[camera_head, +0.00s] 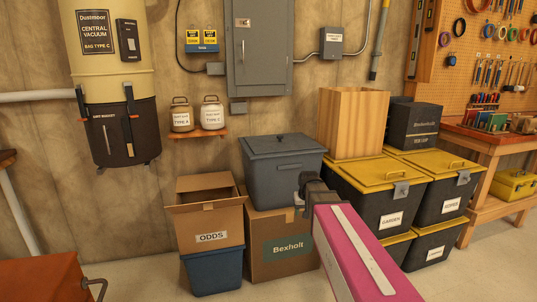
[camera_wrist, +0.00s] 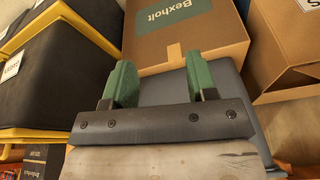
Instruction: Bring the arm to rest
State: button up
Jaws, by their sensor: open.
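My arm, with a pink link, reaches up from the lower right in the head view. My gripper (camera_head: 306,188) is at its end, in front of the right side of a grey lidded bin (camera_head: 283,178). In the wrist view my gripper (camera_wrist: 161,72) has two green fingers spread apart, with nothing between them. The grey bin (camera_wrist: 165,91) and a cardboard Bexholt box (camera_wrist: 221,48) lie beyond the fingers. I cannot tell how far the fingers are from the bin.
An open ODDS carton (camera_head: 212,220) sits on a blue bin (camera_head: 213,273) at left. Black crates with yellow lids (camera_head: 378,176) stand at right, one bearing a wooden box (camera_head: 352,122). A red chest (camera_head: 45,285) is at lower left. Bare floor (camera_head: 140,275) shows between.

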jog(key=s+d+f+g, duration=0.1)
jog(key=s+d+f, duration=0.1)
jog(key=s+f, duration=0.4)
jog(key=s+d+f+g, duration=0.1)
jog(key=s+f, duration=0.5)
jog(key=s, duration=0.6)
jog(key=shift+s+d+m+g, duration=0.3)
jog(key=shift+s+d+g, duration=0.1)
jog(key=shift+g, duration=0.1)
dwell(1.1)
